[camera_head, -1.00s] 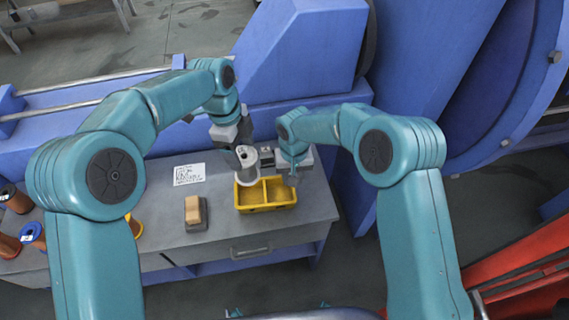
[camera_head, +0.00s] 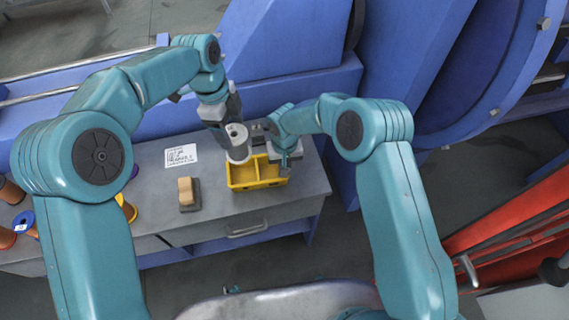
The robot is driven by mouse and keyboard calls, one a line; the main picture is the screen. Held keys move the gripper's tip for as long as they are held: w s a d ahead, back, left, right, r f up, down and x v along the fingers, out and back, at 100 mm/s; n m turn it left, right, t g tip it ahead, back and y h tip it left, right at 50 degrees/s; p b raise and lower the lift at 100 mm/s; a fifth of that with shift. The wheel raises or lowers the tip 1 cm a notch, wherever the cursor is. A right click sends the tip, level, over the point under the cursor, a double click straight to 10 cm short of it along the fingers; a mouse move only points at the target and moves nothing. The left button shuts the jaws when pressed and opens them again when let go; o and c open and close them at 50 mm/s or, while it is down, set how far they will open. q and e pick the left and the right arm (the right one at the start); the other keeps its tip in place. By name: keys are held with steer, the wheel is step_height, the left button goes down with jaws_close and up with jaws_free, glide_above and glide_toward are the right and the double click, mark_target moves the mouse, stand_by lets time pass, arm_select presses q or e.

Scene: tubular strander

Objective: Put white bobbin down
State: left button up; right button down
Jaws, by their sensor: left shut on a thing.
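The white bobbin (camera_head: 238,148) is held upright by my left gripper (camera_head: 225,128), whose jaws are shut on it. It appears at the back left corner of a yellow two-compartment tray (camera_head: 238,187) on the grey bench. I cannot tell whether its bottom touches anything. My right gripper (camera_head: 286,160) is at the tray's right back side. Its fingers are too small and partly hidden, so I cannot tell whether it is open.
A brush-like block with a tan top (camera_head: 186,191) and a white label sheet (camera_head: 181,155) lie on the grey bench (camera_head: 215,205). Several coloured bobbins stand at the left, partly behind my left arm. The blue machine (camera_head: 285,90) rises behind the bench.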

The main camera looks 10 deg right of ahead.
arm_select(q)
steer(key=n, duration=0.3)
steer(key=shift+w+d+f+n+t, duration=0.1)
steer(key=shift+w+n+t, duration=0.2)
steer(key=shift+w, duration=0.1)
steer(key=n, duration=0.2)
steer(key=f+n, duration=0.1)
steer(key=n, duration=0.1)
steer(key=shift+w+t, duration=0.15)
steer(key=shift+t, duration=0.15)
steer(key=n, duration=0.2)
steer(key=f+n, duration=0.1)
steer(key=shift+n+t, duration=0.3)
steer(key=shift+n, duration=0.1)
arm_select(e)
steer(key=shift+r, duration=0.1)
arm_select(q)
step_height(320, 180, down, 11)
steer(key=s+n, duration=0.1)
steer(key=n, duration=0.1)
steer(key=shift+s, duration=0.3)
